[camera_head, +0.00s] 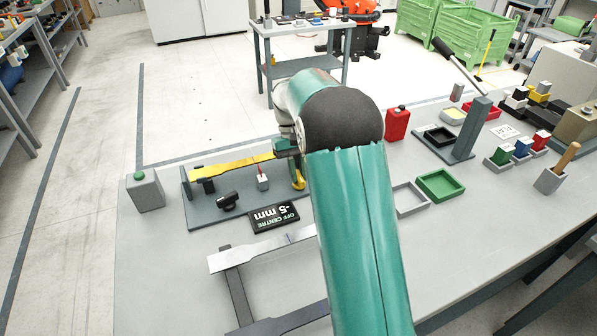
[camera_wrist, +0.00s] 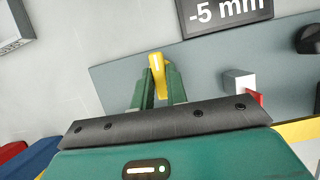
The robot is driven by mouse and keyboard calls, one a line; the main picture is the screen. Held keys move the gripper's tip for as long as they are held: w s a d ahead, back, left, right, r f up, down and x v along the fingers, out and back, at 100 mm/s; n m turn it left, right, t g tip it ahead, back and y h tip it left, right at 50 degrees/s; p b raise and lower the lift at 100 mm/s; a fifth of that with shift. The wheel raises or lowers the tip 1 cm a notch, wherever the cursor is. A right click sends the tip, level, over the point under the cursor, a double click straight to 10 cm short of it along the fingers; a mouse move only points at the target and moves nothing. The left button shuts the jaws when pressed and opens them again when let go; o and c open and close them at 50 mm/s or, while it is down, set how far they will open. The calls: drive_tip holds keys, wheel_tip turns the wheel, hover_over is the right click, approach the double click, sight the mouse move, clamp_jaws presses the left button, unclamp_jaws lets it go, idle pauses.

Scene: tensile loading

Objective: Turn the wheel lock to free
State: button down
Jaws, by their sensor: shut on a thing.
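A small yellow lever (camera_wrist: 156,66), which looks like the wheel lock, stands at the edge of a grey-blue base plate (camera_wrist: 120,75). My gripper (camera_wrist: 158,88) is shut on this lever, with a green finger on each side of it. The lever's rounded top shows beyond the fingertips; its lower part is hidden between them. In the head view the yellow lever (camera_head: 299,180) shows at the right end of the plate, just left of my arm. My arm hides much of my gripper there. I cannot tell which setting the lever is in.
A long yellow bar (camera_head: 232,167) lies along the plate's far side. A black knob (camera_head: 228,201) and a white block (camera_head: 263,183) with a red pointer are on the plate. An "OFF CENTRE -5 mm" sign (camera_head: 274,217) stands in front.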

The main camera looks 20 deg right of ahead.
idle(0.4)
drive_tip(key=c, duration=1.4)
unclamp_jaws()
drive_tip(key=shift+r, duration=0.1)
drive_tip(key=v, duration=1.3)
drive_tip(key=shift+r, duration=0.35)
